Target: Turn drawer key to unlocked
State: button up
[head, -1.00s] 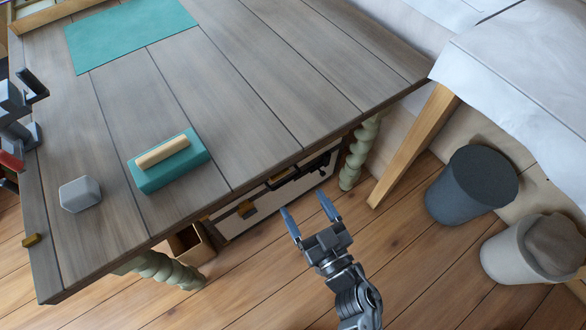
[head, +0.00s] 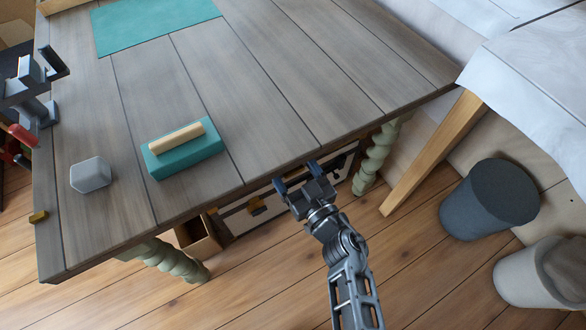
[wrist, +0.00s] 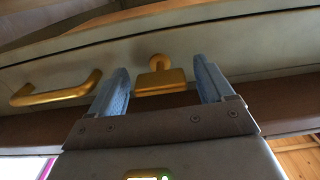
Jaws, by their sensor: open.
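In the wrist view a gold key (wrist: 160,79) sticks out of a pale drawer front (wrist: 235,38), its wide flat head lying level below a rounded part. My gripper (wrist: 160,66) is open, with one blue finger on each side of the key and a gap showing on both sides. I cannot tell how deep the fingers reach past it. In the head view my gripper (head: 297,176) is at the table's front edge, and the key is not clearly seen there.
A gold drawer handle (wrist: 60,90) is left of the key. The wooden tabletop (head: 250,110) overhangs the drawers. A teal block (head: 185,158) and a grey block (head: 90,175) lie on it. A green twisted leg (head: 375,160) and a dark bin (head: 490,200) stand to the right.

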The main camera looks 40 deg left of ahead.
jog(key=c, duration=1)
jog(key=shift+c, duration=0.2)
jog(key=shift+n, duration=0.4)
jog(key=n, duration=0.3)
jog(key=shift+n, duration=0.4)
jog(key=n, duration=0.4)
jog(key=shift+n+b, duration=0.3)
jog(key=shift+b, duration=0.1)
jog(key=n+b, duration=0.1)
jog(key=n, duration=0.3)
jog(key=shift+n+b, duration=0.6)
jog(key=shift+n, duration=1.9)
